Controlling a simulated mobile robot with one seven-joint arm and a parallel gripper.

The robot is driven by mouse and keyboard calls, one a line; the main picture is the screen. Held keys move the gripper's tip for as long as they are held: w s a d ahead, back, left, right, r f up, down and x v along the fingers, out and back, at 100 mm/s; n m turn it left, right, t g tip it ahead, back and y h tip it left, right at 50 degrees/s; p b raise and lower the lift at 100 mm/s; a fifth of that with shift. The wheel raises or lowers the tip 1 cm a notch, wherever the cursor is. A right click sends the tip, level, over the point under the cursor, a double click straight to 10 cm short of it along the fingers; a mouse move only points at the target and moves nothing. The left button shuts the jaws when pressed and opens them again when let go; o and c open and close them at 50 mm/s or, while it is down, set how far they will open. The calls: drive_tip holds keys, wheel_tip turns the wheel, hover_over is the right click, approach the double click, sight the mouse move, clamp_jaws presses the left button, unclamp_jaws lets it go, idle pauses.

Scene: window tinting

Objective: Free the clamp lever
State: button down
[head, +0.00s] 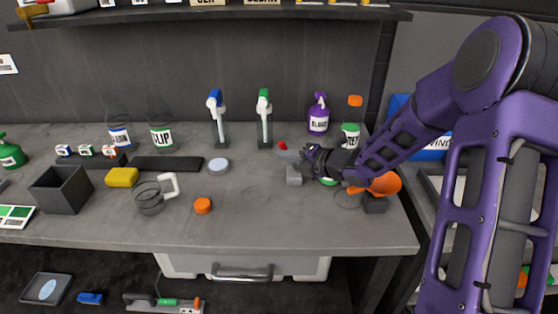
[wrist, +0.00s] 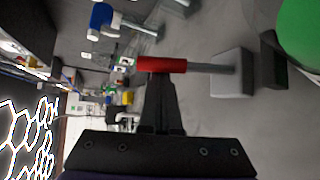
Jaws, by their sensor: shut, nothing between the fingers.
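The clamp lever, a grey rod with a red grip (wrist: 162,64), runs across the wrist view to a pale grey block (wrist: 232,72) at its right end. In the head view, the red grip (head: 283,145) shows just beyond my gripper, and the grey block (head: 293,175) sits below it on the bench. My gripper (head: 288,154) is shut and empty. In the wrist view, the fingertips (wrist: 160,78) end right at the red grip; I cannot tell whether they touch it. My gripper hides part of the rod in the head view.
A green round thing (wrist: 305,30) and a dark block (wrist: 272,60) lie close beside the clamp in the wrist view. A purple bottle (head: 318,118) and a green-capped spray bottle (head: 264,120) stand behind.

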drive_tip(key=shift+w+d+r+m+t+y+b, duration=0.1)
drive_tip(key=shift+d+m+t+y+b, duration=0.5)
drive_tip(key=shift+d+y+b, duration=0.4)
drive_tip(key=shift+d+r+b, duration=0.2)
drive_tip(key=shift+d+b, duration=0.35)
drive_tip(key=shift+d+r+b, duration=0.2)
drive_tip(key=shift+d+b, duration=0.3)
drive_tip(key=shift+d, duration=0.2)
drive_tip(key=v, duration=1.7)
drive_tip(key=shift+r+p, duration=0.25)
drive_tip(key=shift+p, duration=0.15)
